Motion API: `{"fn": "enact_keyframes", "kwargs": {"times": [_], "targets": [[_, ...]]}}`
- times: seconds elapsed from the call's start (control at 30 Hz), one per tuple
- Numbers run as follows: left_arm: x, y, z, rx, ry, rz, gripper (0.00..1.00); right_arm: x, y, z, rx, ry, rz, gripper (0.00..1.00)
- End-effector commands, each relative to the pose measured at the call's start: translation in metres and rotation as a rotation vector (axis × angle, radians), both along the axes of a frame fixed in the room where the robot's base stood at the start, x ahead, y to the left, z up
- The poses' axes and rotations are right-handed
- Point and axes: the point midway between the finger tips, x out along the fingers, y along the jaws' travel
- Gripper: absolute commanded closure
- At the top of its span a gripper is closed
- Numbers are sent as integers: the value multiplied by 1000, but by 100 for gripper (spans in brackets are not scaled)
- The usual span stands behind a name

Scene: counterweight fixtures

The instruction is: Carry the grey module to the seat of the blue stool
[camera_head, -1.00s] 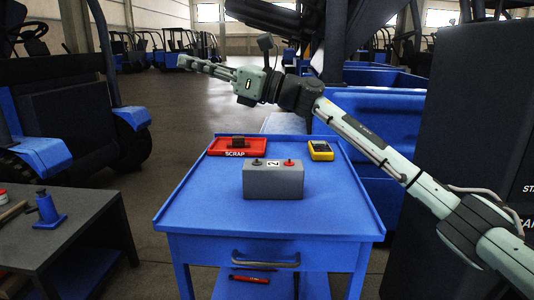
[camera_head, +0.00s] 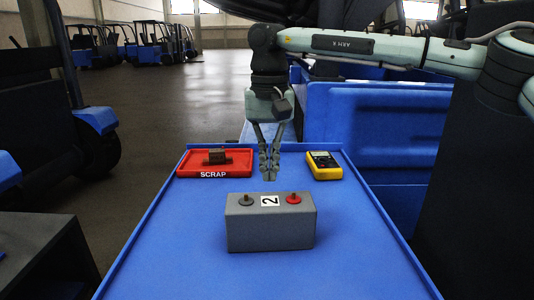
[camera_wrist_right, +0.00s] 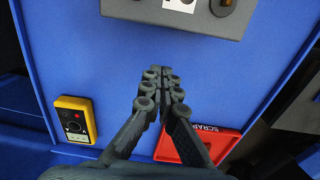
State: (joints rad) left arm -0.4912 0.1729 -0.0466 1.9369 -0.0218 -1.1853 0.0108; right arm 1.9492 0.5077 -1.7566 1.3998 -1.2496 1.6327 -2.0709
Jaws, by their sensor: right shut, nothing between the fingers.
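The grey module (camera_head: 270,230) stands upright on the blue cart top, labelled 2, with a dark and a red terminal on top. Its edge also shows at the top of the right wrist view (camera_wrist_right: 185,14). My right gripper (camera_head: 269,177) points down just behind the module, apart from it. Its fingers are shut and empty, and they show in the right wrist view (camera_wrist_right: 160,78). The blue stool cannot be made out in these frames. My left gripper is not in view.
A red SCRAP tray (camera_head: 190,171) holding a dark block (camera_head: 217,156) sits at the cart's back left. A yellow meter (camera_head: 324,166) lies at the back right. The blue cart top (camera_head: 180,240) is bare around the module. A dark table (camera_head: 40,250) stands at left.

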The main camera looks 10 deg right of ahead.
Motion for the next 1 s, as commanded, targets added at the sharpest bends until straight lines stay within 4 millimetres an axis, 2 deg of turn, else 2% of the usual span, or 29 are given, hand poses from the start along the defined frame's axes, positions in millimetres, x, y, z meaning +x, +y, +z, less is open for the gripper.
{"fn": "enact_keyframes", "kwargs": {"times": [0.1,0.23,0.33,0.5,1.0], "targets": [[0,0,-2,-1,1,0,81,-1,0,-28,-1,3,1,100],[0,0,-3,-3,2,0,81,-3,1,-50,0,1,2,100],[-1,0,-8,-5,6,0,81,-20,4,-46,2,-1,3,100],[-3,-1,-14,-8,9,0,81,-35,8,-47,2,-1,0,100],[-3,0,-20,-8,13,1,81,-45,10,-49,5,2,0,100]]}}
